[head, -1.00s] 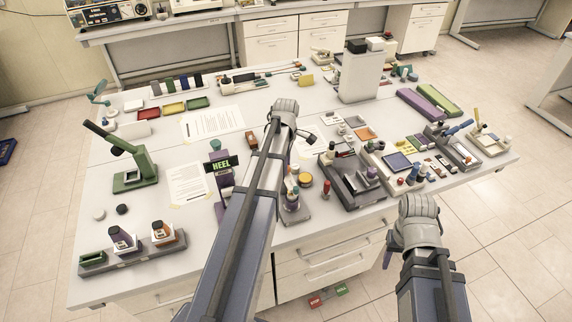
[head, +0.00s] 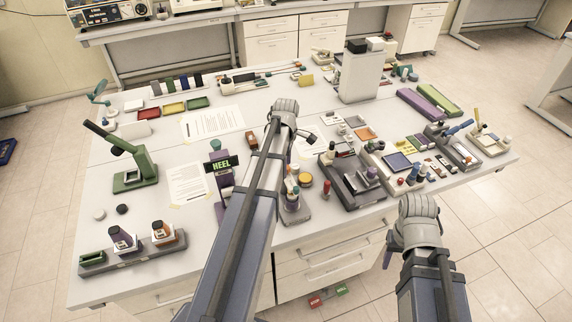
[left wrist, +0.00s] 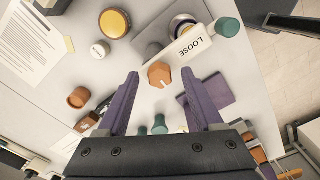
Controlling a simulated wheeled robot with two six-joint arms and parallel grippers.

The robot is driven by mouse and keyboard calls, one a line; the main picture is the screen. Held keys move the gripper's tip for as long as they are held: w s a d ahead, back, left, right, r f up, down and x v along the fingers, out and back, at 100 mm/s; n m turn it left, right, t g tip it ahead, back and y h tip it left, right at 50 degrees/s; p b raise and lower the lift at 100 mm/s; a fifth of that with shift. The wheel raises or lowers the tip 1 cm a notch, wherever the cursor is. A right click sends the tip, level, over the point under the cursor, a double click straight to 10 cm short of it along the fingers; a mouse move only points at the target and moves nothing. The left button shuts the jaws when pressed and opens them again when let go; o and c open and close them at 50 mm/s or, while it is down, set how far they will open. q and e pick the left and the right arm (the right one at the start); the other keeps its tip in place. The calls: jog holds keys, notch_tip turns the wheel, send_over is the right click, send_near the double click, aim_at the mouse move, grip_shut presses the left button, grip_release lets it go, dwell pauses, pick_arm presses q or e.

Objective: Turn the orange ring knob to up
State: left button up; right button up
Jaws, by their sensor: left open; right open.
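An orange knob (left wrist: 159,74) with an angular outline shows in the left wrist view, beside a white tag reading LOOSE (left wrist: 190,43). I cannot clearly make out a ring shape or which way it points. My left gripper (left wrist: 160,76) is open, its two purple fingers on either side of the knob in the picture. Whether they touch it, or how far above it they are, I cannot tell. In the head view the left arm covers this spot. My right gripper (head: 391,248) hangs in front of the table's front edge, away from the table items; its fingers are mostly hidden.
In the left wrist view, a yellow-topped round part (left wrist: 115,23), a white button (left wrist: 100,49), an orange-brown cylinder (left wrist: 78,97) and a teal cap (left wrist: 228,27) stand nearby. In the head view, a HEEL sign (head: 221,165) stands left of my left arm. A dark fixture (head: 350,188) stands to its right.

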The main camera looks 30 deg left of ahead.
pick_arm(q)
jog(key=shift+r, duration=0.1)
notch_tip(320, 180, up, 8)
jog(key=p, duration=0.7)
jog(key=shift+p, duration=0.4)
jog(key=shift+f, duration=0.2)
jog(key=s+d+f+m+b, duration=0.5)
jog(key=d+m, duration=0.3)
jog(key=d, duration=0.2)
jog(key=s+d+f+m+b, duration=0.5)
jog(key=d+m, duration=0.3)
jog(key=d, duration=0.2)
jog(key=s+d+f+m+y+b, duration=0.1)
jog(key=s+d+f+m+b, duration=0.4)
jog(key=d+m, duration=0.4)
jog(key=shift+s+d+f+b, duration=0.3)
jog(key=shift+s+d+b, duration=0.1)
jog(key=shift+s, duration=0.4)
